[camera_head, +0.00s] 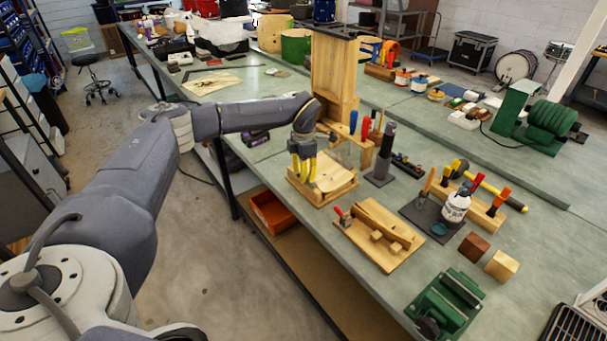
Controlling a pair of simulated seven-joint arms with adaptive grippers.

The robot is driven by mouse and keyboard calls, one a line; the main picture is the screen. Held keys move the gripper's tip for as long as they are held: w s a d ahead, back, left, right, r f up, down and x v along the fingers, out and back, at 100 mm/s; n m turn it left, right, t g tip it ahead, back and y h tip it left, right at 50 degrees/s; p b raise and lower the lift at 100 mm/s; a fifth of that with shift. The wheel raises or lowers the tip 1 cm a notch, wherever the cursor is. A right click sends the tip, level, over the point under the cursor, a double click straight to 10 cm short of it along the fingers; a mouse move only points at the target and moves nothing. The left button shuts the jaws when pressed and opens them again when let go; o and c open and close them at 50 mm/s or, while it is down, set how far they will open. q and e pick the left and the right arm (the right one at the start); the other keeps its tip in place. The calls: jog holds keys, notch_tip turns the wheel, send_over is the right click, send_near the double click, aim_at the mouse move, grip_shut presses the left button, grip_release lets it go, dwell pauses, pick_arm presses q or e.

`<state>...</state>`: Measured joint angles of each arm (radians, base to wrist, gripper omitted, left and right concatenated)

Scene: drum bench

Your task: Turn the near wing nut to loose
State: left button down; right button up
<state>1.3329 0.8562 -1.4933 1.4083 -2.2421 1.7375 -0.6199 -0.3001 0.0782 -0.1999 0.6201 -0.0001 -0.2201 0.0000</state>
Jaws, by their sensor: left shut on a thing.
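My left gripper (304,178), with yellow fingers, reaches in from the left and points down over a light wooden fixture (338,188) near the bench's left edge. Its fingers are closed at the fixture's left side, low against the wood. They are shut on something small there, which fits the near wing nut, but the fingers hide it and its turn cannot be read. A far wing nut cannot be made out at this size. My right gripper is not in view.
A tall wooden post (334,80) stands behind the fixture. A dark upright tool (385,150) is right of it.

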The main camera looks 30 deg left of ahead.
pick_arm(q)
jog(key=n, duration=1.5)
jog(key=shift+n, duration=0.3)
jog(key=n, duration=0.3)
jog(key=shift+n, duration=0.3)
jog(key=n, duration=0.3)
jog(key=shift+n, duration=0.3)
jog(key=n, duration=0.3)
jog(key=shift+n, duration=2.1)
